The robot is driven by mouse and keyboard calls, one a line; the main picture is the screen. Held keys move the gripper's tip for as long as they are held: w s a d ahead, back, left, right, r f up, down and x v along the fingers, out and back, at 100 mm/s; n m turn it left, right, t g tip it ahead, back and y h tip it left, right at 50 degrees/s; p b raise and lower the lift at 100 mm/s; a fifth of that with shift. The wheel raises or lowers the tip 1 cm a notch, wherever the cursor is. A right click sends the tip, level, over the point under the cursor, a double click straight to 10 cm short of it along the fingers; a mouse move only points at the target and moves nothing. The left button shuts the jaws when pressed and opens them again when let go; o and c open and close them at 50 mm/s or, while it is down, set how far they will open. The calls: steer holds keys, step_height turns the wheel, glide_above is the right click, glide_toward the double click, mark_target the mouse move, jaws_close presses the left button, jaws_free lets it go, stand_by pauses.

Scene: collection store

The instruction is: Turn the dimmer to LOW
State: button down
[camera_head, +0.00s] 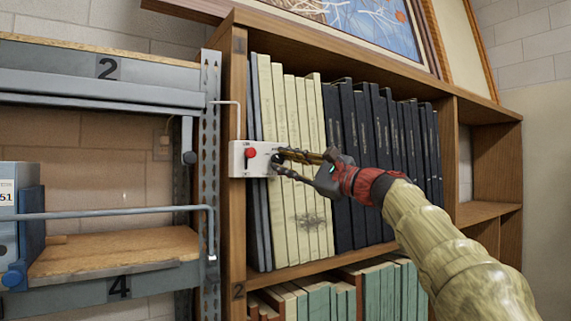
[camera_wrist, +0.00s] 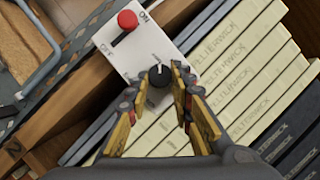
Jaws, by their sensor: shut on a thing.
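The dimmer is a round black knob (camera_wrist: 158,77) with a white pointer mark, on a white control box (camera_wrist: 130,62). In the wrist view its mark points toward the picture's top; the small lettering beside it is unreadable. My gripper (camera_wrist: 160,80) has its yellow-padded fingers on both sides of the knob, shut on it. In the head view, the box (camera_head: 238,166) sits at the bookcase's left upright, and my gripper (camera_head: 281,160) reaches it from the right, largely hiding the knob.
The box also bears a red button (camera_wrist: 127,20) and a black slot switch (camera_wrist: 118,41) near ON and OFF lettering. Cream books (camera_head: 305,215) and dark books (camera_head: 350,215) stand close behind my gripper. A grey metal rack (camera_head: 210,120) stands left.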

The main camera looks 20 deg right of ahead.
steer(key=shift+r+n, duration=0.1)
steer(key=shift+n, duration=0.6)
steer(key=shift+g, duration=0.3)
steer(key=c, duration=1.6)
jaws_free()
steer(key=shift+o, duration=0.3)
steer(key=v, duration=1.2)
steer(key=shift+w+n, duration=0.1)
steer(key=shift+n, duration=0.2)
